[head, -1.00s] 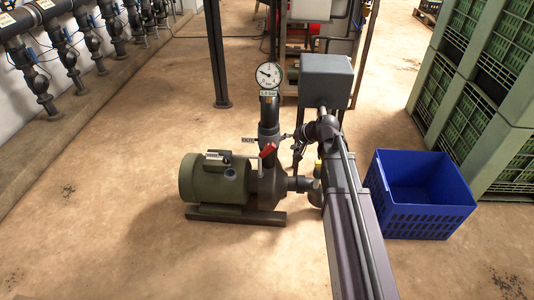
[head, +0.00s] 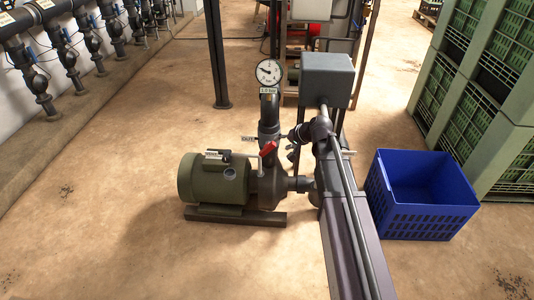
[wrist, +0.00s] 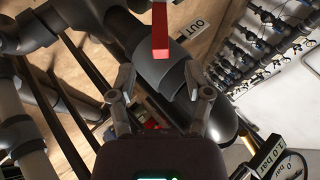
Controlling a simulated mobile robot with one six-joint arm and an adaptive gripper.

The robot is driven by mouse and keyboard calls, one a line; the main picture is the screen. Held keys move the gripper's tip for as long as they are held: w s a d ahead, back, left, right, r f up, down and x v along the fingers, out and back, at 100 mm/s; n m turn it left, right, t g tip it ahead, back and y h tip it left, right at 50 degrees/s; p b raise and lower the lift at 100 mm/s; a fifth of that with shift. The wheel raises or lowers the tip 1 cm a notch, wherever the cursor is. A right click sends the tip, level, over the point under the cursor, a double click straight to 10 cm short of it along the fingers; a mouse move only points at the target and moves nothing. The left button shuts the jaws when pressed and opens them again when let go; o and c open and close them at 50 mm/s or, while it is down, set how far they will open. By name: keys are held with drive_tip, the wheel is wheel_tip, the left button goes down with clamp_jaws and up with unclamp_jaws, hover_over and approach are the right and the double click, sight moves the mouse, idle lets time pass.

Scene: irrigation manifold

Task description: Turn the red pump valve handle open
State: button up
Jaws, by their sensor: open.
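The red valve handle (head: 267,148) sits on the grey vertical pipe (head: 269,112) beside the green pump motor (head: 213,180) in the head view. In the wrist view the red handle (wrist: 160,35) hangs down from the top edge as a narrow bar, in front of the thick grey pipe (wrist: 158,62). My gripper (wrist: 161,84) is open and empty. The handle's lower end lies above the fingertips in the picture, in line with the gap between them, and no contact shows. In the head view my gripper is small and lies just right of the handle.
A pressure gauge (head: 268,72) tops the pipe. A grey box (head: 327,78) stands behind the pump. A blue crate (head: 420,195) is at right, near stacked green crates (head: 490,85). Dark manifold pipes (head: 62,45) line the left wall. Floor at left is clear.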

sight(271, 149)
drive_tip(key=b+x, duration=0.5)
drive_tip(key=x, duration=0.3)
drive_tip(key=shift+w+a+f+b, duration=0.1)
drive_tip(key=shift+w+f+b, duration=0.05)
drive_tip(key=shift+f+b, duration=0.15)
drive_tip(key=shift+b+x, duration=0.55)
drive_tip(key=shift+x, duration=0.25)
drive_tip(key=shift+a+r, duration=0.1)
clamp_jaws()
